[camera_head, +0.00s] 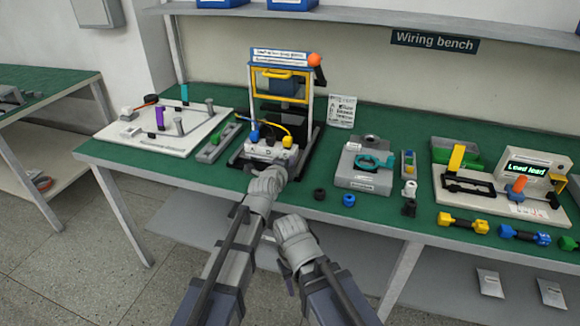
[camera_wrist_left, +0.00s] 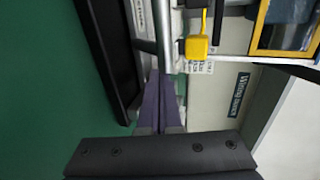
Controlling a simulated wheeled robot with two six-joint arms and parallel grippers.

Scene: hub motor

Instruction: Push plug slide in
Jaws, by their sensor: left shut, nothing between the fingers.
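A test rig with a yellow frame (camera_head: 285,100) stands on the green bench. At its front is a light grey block (camera_head: 268,152) with a blue plug (camera_head: 254,136) and a yellow plug (camera_head: 284,141) on top. My left gripper (camera_head: 277,170) is at the front edge of this block, its fingers mostly hidden by the wrist. In the left wrist view the purple fingers (camera_wrist_left: 162,80) are together and empty, by the end of a grey metal rod (camera_wrist_left: 164,35); I cannot tell whether they touch. The yellow plug (camera_wrist_left: 197,47) is right of them. My right gripper (camera_head: 291,222) hangs before the bench edge.
A white board (camera_head: 190,143) with posts lies left of the rig. A grey fixture with a teal clamp (camera_head: 372,161) stands to the right, with a black ring (camera_head: 319,194) and a blue ring (camera_head: 349,200) before it. A lit tester (camera_head: 530,170) is at far right.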

